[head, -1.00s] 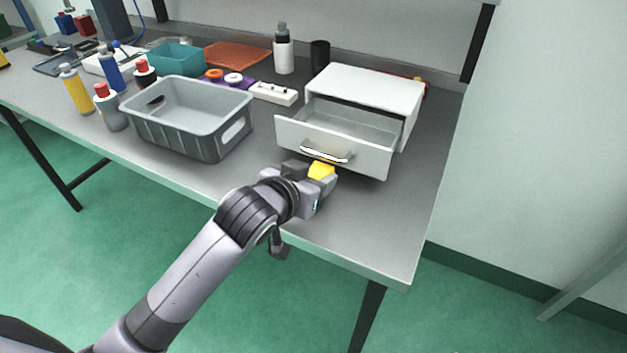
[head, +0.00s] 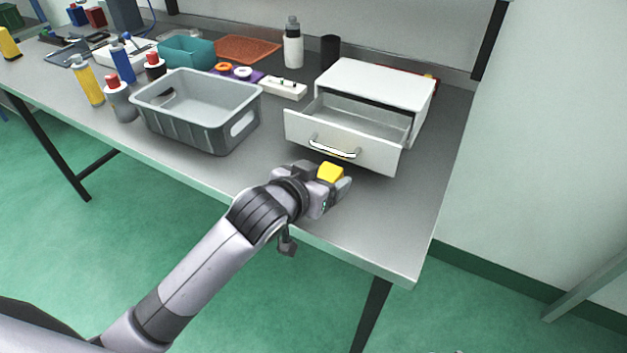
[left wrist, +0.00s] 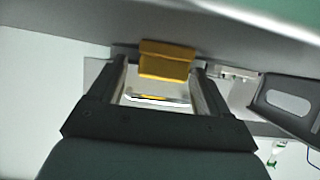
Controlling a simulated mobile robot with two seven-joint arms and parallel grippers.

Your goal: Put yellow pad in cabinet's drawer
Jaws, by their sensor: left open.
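The yellow pad (head: 330,172) is a small block at the desk's front, just before the open drawer. In the left wrist view the yellow pad (left wrist: 166,60) lies between my two fingertips. My left gripper (head: 329,181) is open around it; the wrist view shows its fingers (left wrist: 163,82) on either side of the pad. I cannot tell whether a finger touches it. The small white cabinet (head: 378,85) stands at the back right of the desk. Its drawer (head: 300,129) is pulled out, with a metal handle, and its visible inside looks empty. My right gripper is not in view.
A grey bin (head: 188,130) stands left of the drawer; it also shows in the left wrist view (left wrist: 262,106). Bottles (head: 88,86), a teal bin (head: 187,52) and an orange tray (head: 248,50) are farther left and back. Bare desk (head: 385,225) lies right of my gripper.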

